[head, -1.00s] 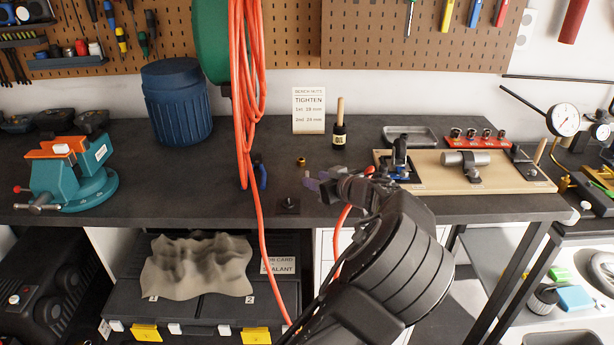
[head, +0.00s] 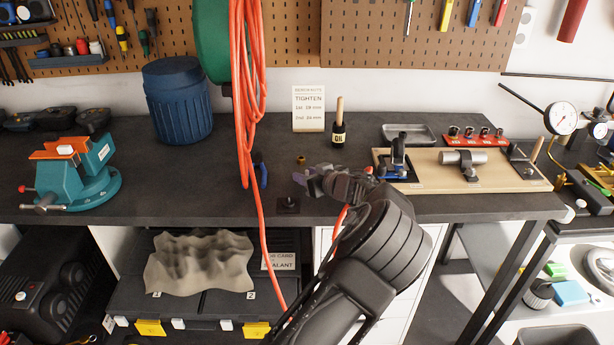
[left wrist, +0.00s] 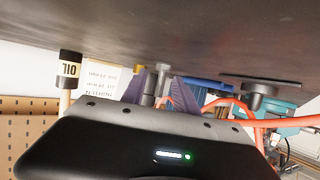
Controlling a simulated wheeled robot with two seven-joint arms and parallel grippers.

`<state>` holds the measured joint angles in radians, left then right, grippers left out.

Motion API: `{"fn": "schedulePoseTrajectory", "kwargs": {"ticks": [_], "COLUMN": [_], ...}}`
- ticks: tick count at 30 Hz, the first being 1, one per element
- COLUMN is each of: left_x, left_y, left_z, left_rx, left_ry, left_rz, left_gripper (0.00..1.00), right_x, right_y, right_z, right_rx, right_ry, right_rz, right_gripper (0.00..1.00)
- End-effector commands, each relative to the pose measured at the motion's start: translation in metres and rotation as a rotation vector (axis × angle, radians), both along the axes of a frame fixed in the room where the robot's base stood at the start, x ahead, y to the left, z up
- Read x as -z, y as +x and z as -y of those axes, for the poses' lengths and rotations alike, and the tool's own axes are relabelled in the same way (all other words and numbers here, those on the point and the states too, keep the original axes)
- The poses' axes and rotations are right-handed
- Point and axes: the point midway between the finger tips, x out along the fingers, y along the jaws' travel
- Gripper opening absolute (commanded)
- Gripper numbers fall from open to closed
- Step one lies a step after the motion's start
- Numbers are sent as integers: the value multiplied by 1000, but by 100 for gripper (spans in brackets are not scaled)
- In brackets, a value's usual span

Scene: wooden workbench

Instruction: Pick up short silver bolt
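My left gripper (head: 306,178) is low over the bench near its front edge, with its purple fingers spread apart. In the left wrist view, which is upside down, a silver bolt (left wrist: 149,86) shows between or just beyond the purple fingers of the gripper (left wrist: 148,90). I cannot tell whether the fingers touch it. In the head view I cannot make the bolt out; the gripper is over that spot. My right gripper is not in view.
A brass nut (head: 301,160) lies just behind the gripper, and a small black plate with a post (head: 288,204) stands in front of it. An orange hose (head: 250,120) hangs left. A wooden fixture board (head: 430,184) is at right.

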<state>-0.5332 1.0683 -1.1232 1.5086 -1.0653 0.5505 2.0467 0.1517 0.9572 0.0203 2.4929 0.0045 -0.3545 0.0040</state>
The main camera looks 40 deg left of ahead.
Motion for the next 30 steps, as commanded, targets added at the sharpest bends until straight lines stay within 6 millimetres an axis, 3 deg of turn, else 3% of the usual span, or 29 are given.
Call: {"fn": "schedulePoseTrajectory", "kwargs": {"ticks": [14,27,30], "left_x": [0,0,0], "left_y": [0,0,0], "left_z": [0,0,0], "left_rx": [0,0,0], "left_ry": [0,0,0], "left_rz": [0,0,0], "left_gripper": [35,0,0], "right_x": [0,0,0], "right_y": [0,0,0], "right_z": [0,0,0], "right_rx": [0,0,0], "right_ry": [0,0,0], "right_rz": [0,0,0], "right_gripper": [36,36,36]}}
